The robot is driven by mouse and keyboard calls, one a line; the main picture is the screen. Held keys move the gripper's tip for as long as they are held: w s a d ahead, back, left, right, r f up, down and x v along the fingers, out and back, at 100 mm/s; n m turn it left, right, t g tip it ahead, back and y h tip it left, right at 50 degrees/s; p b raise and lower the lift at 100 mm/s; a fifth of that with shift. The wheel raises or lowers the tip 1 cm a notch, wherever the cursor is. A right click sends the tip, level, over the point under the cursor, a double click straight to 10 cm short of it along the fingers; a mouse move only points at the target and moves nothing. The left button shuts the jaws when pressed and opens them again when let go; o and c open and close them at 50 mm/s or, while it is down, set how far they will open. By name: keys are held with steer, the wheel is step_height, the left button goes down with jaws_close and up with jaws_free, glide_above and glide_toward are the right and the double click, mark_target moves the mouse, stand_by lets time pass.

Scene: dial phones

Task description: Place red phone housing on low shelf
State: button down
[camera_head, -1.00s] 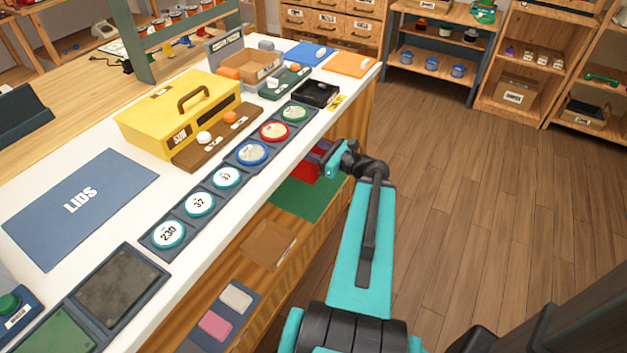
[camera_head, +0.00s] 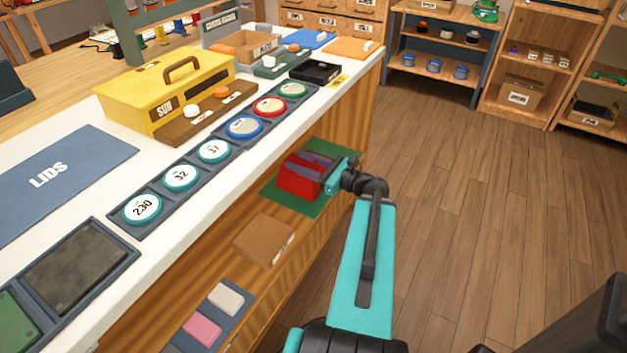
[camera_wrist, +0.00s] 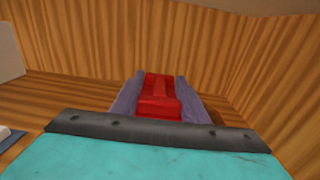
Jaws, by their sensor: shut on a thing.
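The red phone housing (camera_head: 299,177) is held at the end of my arm, over the green mat (camera_head: 322,203) on the low shelf (camera_head: 215,268) beneath the white counter. My gripper (camera_head: 318,164) is shut on it, with purple-grey fingers along its sides. In the wrist view, the red housing (camera_wrist: 158,96) sits between the two fingers of my gripper (camera_wrist: 159,92), with the wooden walls of the shelf behind. I cannot tell whether the housing touches the mat.
A brown box (camera_head: 264,241) and a tray with pink and white blocks (camera_head: 212,312) stand on the same shelf, nearer. The white counter edge (camera_head: 215,181) overhangs the shelf. The wooden floor (camera_head: 470,220) to the right is clear.

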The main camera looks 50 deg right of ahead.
mark_target(308, 151)
step_height(308, 151, down, 7)
steer(key=b, duration=0.6)
steer(key=shift+d, duration=0.1)
steer(key=shift+w+d+f+b, duration=0.2)
steer(key=shift+w+d+b, duration=0.6)
steer(key=shift+w+d, duration=0.95)
steer(key=shift+w+d+f+b, duration=0.2)
steer(key=shift+w+d+b, duration=0.6)
steer(key=shift+w+d, duration=1)
steer(key=shift+w+d+f+b, duration=0.2)
steer(key=shift+w+d+b, duration=0.8)
steer(key=shift+d, duration=1.3)
steer(key=shift+w+d, duration=0.1)
steer(key=shift+w, duration=0.05)
steer(key=shift+w+d+f, duration=0.15)
steer(key=shift+w+d, duration=0.15)
steer(key=shift+d, duration=0.05)
steer(key=shift+a+f+b, duration=0.1)
steer(key=shift+f+b, duration=1.1)
steer(key=shift+f, duration=0.5)
steer(key=c, duration=1)
jaws_free()
steer(key=shift+f, duration=0.1)
steer(key=shift+c, duration=0.2)
